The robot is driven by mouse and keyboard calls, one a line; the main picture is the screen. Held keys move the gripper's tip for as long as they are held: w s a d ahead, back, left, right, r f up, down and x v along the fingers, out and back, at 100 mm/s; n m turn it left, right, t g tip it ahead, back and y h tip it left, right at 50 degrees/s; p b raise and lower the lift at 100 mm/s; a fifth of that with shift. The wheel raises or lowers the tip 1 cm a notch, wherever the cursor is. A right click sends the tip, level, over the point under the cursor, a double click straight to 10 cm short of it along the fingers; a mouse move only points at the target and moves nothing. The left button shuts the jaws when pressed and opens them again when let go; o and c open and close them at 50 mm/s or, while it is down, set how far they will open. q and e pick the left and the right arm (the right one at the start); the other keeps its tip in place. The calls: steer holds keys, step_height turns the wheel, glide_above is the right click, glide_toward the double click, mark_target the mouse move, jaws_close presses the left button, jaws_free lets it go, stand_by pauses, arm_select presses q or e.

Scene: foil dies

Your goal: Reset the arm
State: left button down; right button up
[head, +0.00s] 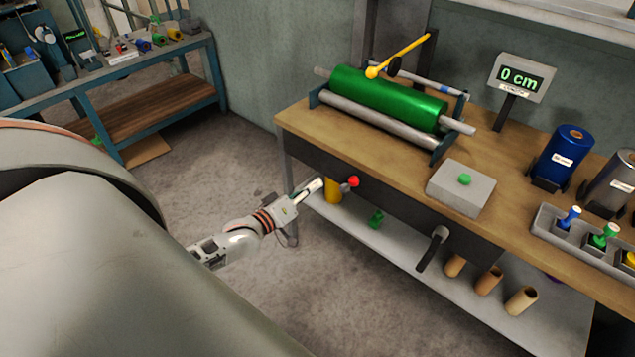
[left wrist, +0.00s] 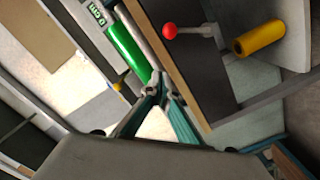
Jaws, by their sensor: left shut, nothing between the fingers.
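My left arm reaches in from the left in the head view. Its gripper (head: 309,189) is in the air by the near left corner of the workbench, beside the red-knobbed lever (head: 350,183). In the left wrist view the fingertips of my gripper (left wrist: 160,84) come together with nothing between them. The red knob (left wrist: 170,31) and a yellow roll (left wrist: 258,39) appear above and to the right of the fingers, apart from them. My right gripper is not in view.
The workbench (head: 308,128) carries a green roller (head: 388,97), a grey block with a green knob (head: 461,188), a "0 cm" display (head: 522,78) and a blue roll (head: 563,156). Brown tubes (head: 488,280) rest on its lower shelf (head: 400,262). The floor between benches is clear.

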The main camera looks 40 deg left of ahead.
arm_select(q)
steer(key=s+d+f+m+g, duration=0.3)
steer(key=s+d+f+m, duration=0.3)
steer(key=s+d, duration=0.3)
steer(key=s+d+f+m+g, duration=0.4)
steer(key=s+d+f+m, duration=0.2)
steer(key=s+d+f, duration=0.3)
steer(key=s, duration=0.4)
steer(key=shift+d+f, duration=0.2)
steer(key=shift+d, duration=0.15)
